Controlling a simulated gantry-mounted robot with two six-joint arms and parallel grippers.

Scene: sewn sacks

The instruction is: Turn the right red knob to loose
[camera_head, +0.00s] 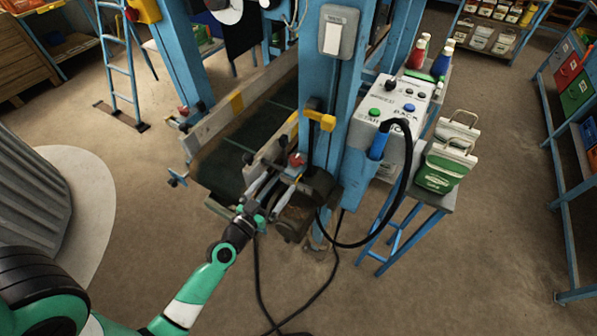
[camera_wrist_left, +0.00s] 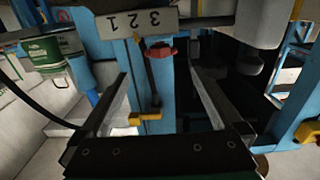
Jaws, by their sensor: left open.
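The right red knob (camera_head: 297,160) sits on the blue machine post, at the end of the conveyor rail. The knob also shows in the left wrist view (camera_wrist_left: 160,51), ahead of the fingers and roughly between them. My left gripper (camera_head: 279,181) is open and empty, reaching up toward this knob from below. In the left wrist view its two fingers (camera_wrist_left: 158,78) are spread wide, with a visible gap to the knob on each side. A second red knob (camera_head: 183,111) is at the left end of the rail. My right gripper is not in view.
A yellow handle (camera_head: 320,119) is on the post above the right knob. A grey control box (camera_head: 402,112) and green-white sacks (camera_head: 442,166) stand to the right. A black cable hangs below. A plate with inverted numbers (camera_wrist_left: 138,22) shows in the wrist view.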

